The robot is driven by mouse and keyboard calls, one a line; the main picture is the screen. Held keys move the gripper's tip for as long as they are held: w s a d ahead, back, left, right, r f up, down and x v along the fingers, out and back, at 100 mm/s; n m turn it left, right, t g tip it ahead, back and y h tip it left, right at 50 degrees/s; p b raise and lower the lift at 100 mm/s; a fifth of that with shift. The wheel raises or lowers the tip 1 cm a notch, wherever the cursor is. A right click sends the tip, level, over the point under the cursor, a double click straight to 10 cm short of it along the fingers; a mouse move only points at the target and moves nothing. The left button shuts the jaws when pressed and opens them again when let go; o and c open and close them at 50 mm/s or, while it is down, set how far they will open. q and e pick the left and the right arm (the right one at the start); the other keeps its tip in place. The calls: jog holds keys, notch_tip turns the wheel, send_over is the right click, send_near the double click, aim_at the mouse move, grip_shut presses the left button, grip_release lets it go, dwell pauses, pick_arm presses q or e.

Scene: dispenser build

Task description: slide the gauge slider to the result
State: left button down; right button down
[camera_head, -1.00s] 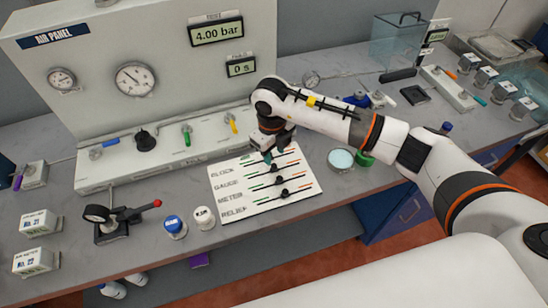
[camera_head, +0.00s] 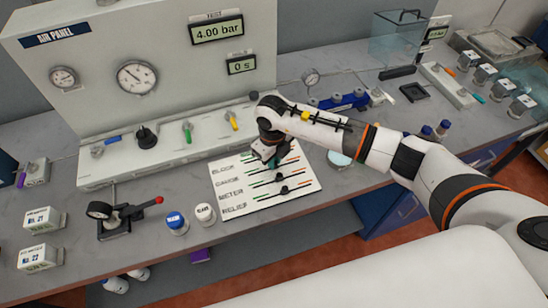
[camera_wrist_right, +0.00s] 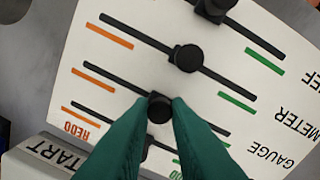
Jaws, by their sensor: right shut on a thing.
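The white slider board (camera_head: 218,200) lies on the bench with rows labelled BLOCK, GAUGE, METER and RELIEF. Each row has a dark slot with a black knob, a green mark near the label end and an orange-red mark at the other end. My right gripper (camera_head: 271,164) is over the upper rows. In the right wrist view its teal fingertips (camera_wrist_right: 159,112) are shut on the gauge slider knob (camera_wrist_right: 160,108), near the middle of its slot. The meter knob (camera_wrist_right: 187,57) and relief knob (camera_wrist_right: 211,8) stand free. The block knob (camera_wrist_right: 147,150) is partly hidden. My left gripper is out of view.
The air panel (camera_head: 95,85) stands behind, its displays reading 4.00 bar (camera_head: 217,30) and 0 s (camera_head: 241,66). A blue-capped bottle (camera_head: 176,222) and a white-capped bottle (camera_head: 205,213) stand left of the board. A round dish (camera_head: 341,158) is right of it, partly behind my arm.

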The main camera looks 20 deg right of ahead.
jog(key=d+b, duration=0.2)
jog(key=d, duration=0.5)
jog(key=shift+w, duration=0.15)
jog(key=c, duration=1.3)
grip_release()
jog(key=shift+d, duration=0.1)
jog(key=shift+c, duration=0.2)
jog(key=shift+r+b, duration=0.45)
jog(key=shift+r, duration=0.05)
notch_tip(320, 180, up, 11)
jog(key=b, duration=0.3)
jog(key=shift+a, duration=0.2)
